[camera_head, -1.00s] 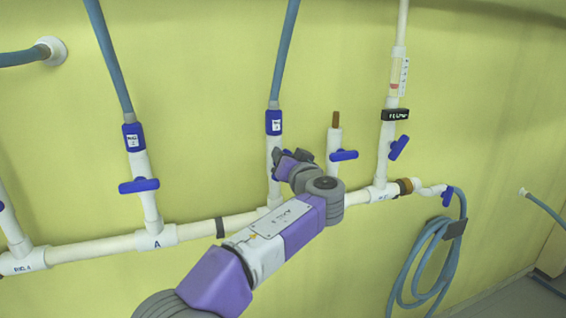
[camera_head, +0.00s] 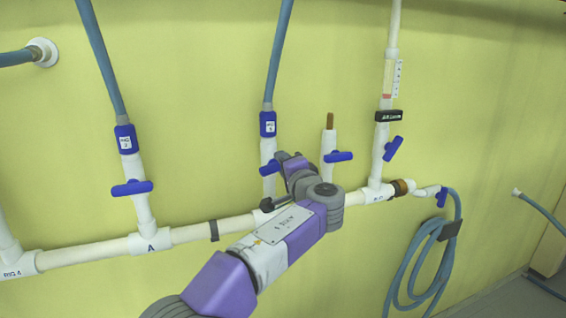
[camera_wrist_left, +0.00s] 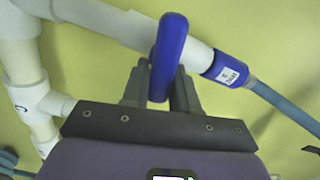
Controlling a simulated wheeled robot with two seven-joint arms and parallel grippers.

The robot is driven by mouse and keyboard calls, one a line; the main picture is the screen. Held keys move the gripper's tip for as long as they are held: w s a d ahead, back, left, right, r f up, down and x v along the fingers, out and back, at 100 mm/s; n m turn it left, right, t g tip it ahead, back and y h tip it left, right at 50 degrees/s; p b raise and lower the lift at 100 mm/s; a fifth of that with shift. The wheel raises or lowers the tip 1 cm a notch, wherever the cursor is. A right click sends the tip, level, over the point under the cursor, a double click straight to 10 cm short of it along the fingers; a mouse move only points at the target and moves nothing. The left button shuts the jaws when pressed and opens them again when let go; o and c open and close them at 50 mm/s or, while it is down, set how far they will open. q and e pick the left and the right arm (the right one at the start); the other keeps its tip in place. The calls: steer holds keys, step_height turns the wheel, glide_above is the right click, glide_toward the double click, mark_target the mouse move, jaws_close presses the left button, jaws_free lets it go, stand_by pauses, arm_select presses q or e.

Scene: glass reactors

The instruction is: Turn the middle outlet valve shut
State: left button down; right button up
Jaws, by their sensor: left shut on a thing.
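The middle outlet is a white upright pipe with a blue collar (camera_head: 268,123) and a blue hose. Its blue valve handle (camera_head: 269,168) shows partly behind my left gripper (camera_head: 276,179). In the left wrist view the handle (camera_wrist_left: 170,50) stands between the two grey fingers of my left gripper (camera_wrist_left: 160,88), which is shut on it. There the handle lies across the white pipe (camera_wrist_left: 115,22), at a steep angle to it. My right gripper is not in view.
A left outlet with a blue handle (camera_head: 132,188) stands on the same white horizontal pipe (camera_head: 90,255). To the right are a short capped branch with a blue handle (camera_head: 338,156) and a flow-meter pipe with another (camera_head: 393,148). A coiled hose (camera_head: 405,275) hangs lower right.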

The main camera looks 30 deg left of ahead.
arm_select(q)
steer(key=shift+f+m, duration=0.3)
steer(key=shift+m, duration=0.9)
steer(key=c, duration=1)
jaws_free()
steer(key=shift+o, duration=0.2)
steer(key=shift+d, duration=0.1)
steer(key=b+v, duration=0.1)
steer(key=v, duration=0.6)
steer(key=shift+s+d, duration=0.15)
steer(key=shift+d, duration=0.05)
